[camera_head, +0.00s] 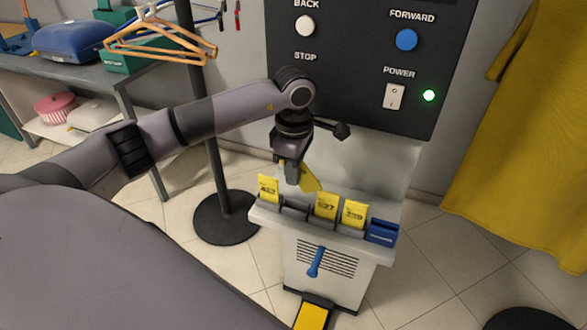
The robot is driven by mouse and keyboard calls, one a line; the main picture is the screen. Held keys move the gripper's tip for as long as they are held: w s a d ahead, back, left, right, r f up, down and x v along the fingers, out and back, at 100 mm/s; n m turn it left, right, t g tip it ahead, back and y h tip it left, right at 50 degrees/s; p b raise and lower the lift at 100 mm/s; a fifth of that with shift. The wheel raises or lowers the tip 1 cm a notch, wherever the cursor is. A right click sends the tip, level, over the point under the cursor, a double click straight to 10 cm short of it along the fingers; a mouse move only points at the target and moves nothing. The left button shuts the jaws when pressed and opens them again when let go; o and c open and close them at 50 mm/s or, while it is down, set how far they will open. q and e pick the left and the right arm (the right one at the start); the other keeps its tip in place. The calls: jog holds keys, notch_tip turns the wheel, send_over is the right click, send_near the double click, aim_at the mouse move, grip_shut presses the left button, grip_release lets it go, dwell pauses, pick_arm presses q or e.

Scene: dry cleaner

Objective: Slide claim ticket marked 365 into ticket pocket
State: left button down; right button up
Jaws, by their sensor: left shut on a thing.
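My left gripper (292,172) is shut on a yellow claim ticket (310,180), held tilted just above the rack; its number cannot be read. The rack (294,212) on the machine's front ledge holds three upright yellow tickets: one at the left (268,188), one that seems to read 527 (326,206), and one beside it (354,214). An empty slot lies between the left ticket and the middle one, below my gripper. A blue pocket (382,232) sits at the right end of the ledge, apart from the held ticket. My right gripper is not in view.
The control panel (360,65) with buttons and a lit green lamp rises behind the rack. A dark pole (215,170) on a round base stands left of it. A yellow garment (530,150) hangs at the right. Wooden hangers (160,45) hang at the upper left.

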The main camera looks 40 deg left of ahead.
pick_arm(q)
jog(key=shift+s+d+f, duration=0.25)
jog(key=shift+d+f, duration=0.2)
jog(key=shift+f, duration=0.2)
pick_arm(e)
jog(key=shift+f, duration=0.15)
pick_arm(q)
jog(key=c, duration=1.1)
grip_release()
jog(key=shift+w, duration=0.15)
jog(key=shift+c, duration=0.2)
jog(key=shift+a+r, duration=0.1)
